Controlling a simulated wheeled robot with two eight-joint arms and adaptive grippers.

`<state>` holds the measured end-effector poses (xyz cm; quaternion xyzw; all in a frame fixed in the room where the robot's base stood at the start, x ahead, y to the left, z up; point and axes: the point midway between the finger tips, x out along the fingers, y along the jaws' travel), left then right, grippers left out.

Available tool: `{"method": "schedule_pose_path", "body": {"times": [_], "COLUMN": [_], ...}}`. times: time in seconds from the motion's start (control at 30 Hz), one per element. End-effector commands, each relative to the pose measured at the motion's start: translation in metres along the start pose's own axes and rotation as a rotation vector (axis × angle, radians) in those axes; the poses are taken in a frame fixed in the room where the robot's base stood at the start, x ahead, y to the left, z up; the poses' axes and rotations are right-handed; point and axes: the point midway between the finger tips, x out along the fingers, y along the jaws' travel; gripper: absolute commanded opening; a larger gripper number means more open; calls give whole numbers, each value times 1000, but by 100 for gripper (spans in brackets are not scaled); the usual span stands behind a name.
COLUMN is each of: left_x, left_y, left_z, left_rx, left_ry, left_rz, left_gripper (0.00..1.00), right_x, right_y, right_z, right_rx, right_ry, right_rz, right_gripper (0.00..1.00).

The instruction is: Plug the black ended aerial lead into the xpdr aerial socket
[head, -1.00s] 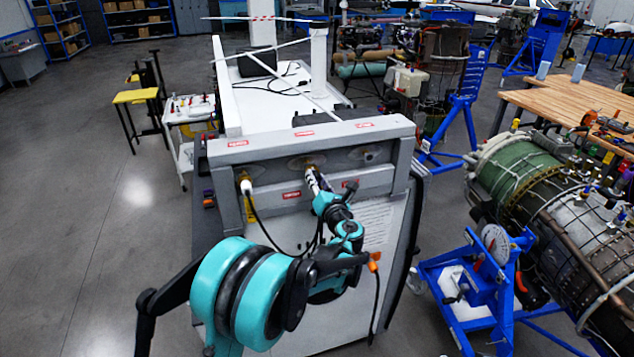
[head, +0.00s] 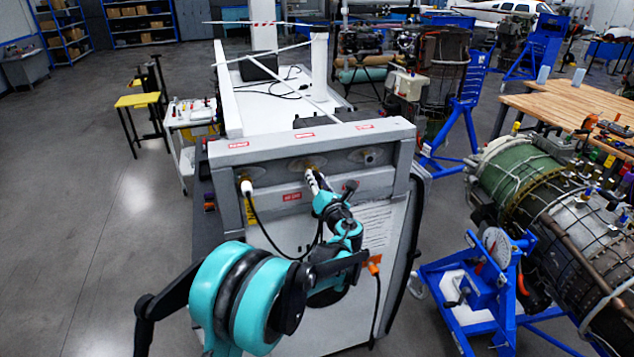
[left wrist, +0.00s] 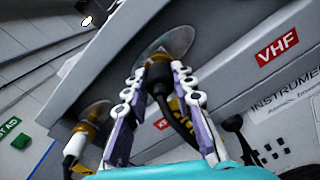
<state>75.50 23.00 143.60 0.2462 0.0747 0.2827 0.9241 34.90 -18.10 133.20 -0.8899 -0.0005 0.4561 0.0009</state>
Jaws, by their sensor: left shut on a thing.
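The grey stand's panel (head: 345,183) carries three metal discs with sockets. My left gripper (head: 311,176) is at the middle disc. In the left wrist view its white-and-purple fingers (left wrist: 158,84) are shut on the black lead end (left wrist: 160,78), whose tip meets the brass fitting at the disc's centre. I cannot tell how deeply it is seated. Its black cable runs down between the fingers. A white-ended lead (head: 246,187) is at the left socket, also seen in the left wrist view (left wrist: 76,146). The right socket (head: 369,157) is bare. My right gripper is not in view.
Red labels mark the panel; one reads VHF (left wrist: 278,47). Another beneath the middle disc is partly hidden by a finger. A blue engine stand (head: 480,285) with a turbine (head: 560,205) stands at the right. The floor to the left (head: 90,240) is clear.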

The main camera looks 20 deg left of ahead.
Motion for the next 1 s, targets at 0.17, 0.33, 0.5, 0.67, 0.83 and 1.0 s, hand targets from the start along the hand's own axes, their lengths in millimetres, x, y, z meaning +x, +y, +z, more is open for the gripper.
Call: {"method": "schedule_pose_path", "body": {"times": [0.17, 0.33, 0.5, 0.67, 0.83, 1.0], "left_x": [3, 3, 2, 1, 1, -7], "left_y": [3, 3, 2, 2, 2, 1], "left_z": [4, 4, 3, 3, 2, 2], "left_rx": [7, 6, 5, 4, 4, 4], "left_ry": [-6, -4, -4, -3, -3, -3], "left_rz": [5, 5, 4, 3, 3, 1], "left_gripper": [0, 49, 49, 56, 56, 56], "right_x": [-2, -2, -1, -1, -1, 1], "right_y": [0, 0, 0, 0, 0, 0], "right_z": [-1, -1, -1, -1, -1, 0], "right_rx": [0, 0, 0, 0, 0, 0], "right_ry": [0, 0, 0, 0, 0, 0], "right_rz": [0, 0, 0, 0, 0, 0], "right_gripper": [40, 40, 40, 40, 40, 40]}}
